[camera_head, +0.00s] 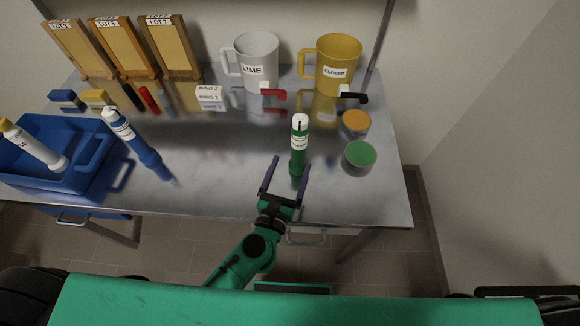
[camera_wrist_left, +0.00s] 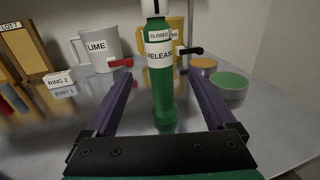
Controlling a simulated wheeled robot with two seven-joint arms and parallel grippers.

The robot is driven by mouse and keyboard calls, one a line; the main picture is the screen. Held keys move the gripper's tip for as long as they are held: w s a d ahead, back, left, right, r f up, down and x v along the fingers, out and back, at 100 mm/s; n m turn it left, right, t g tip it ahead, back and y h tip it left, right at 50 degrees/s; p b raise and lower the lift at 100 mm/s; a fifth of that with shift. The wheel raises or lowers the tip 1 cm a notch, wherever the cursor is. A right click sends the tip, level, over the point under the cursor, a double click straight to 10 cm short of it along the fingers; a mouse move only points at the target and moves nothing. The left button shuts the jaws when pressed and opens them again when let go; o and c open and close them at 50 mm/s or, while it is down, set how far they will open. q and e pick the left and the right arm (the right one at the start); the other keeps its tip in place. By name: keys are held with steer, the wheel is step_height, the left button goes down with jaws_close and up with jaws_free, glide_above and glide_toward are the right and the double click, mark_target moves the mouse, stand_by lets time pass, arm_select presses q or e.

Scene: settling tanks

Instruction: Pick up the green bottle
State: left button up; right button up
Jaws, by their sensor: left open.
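The green bottle (camera_head: 299,150) stands upright on the metal table, with a white top and a white label. It also shows in the left wrist view (camera_wrist_left: 162,95), between and just beyond my fingers, with the label reading "RELEASE". My left gripper (camera_head: 285,176) is open, with its two purple fingers pointing at the bottle. In the left wrist view the left gripper (camera_wrist_left: 160,90) has a finger on each side of the bottle, and I see no contact. My right gripper is not in view.
A white LIME jug (camera_head: 258,60) and a yellow CLOVER jug (camera_head: 333,62) stand behind the bottle. Two round containers with orange (camera_head: 355,122) and green (camera_head: 360,154) lids are to its right. A blue bottle (camera_head: 131,135) and a blue tray (camera_head: 62,180) are left.

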mark_target(293, 152)
arm_select(q)
steer(key=f+m+h, duration=0.1)
steer(key=w+f+m+g+h, duration=0.2)
steer(key=h, duration=0.1)
steer(key=shift+a+f, duration=0.3)
steer(key=a+m+g+h, duration=0.1)
steer(key=w+a+m+g+h, duration=0.1)
steer(key=h, duration=0.1)
steer(key=a+m+g+h, duration=0.1)
steer(key=shift+w+a+f+m+h, duration=0.1)
steer(key=shift+w+a+m+h, duration=0.1)
steer(key=shift+a+m+h, duration=0.15)
steer(key=shift+w+d+r+m+g+h, duration=0.15)
steer(key=shift+r+m+g+h, duration=0.1)
steer(key=shift+r+g+h, duration=0.15)
steer(key=x, duration=1.1)
jaws_close()
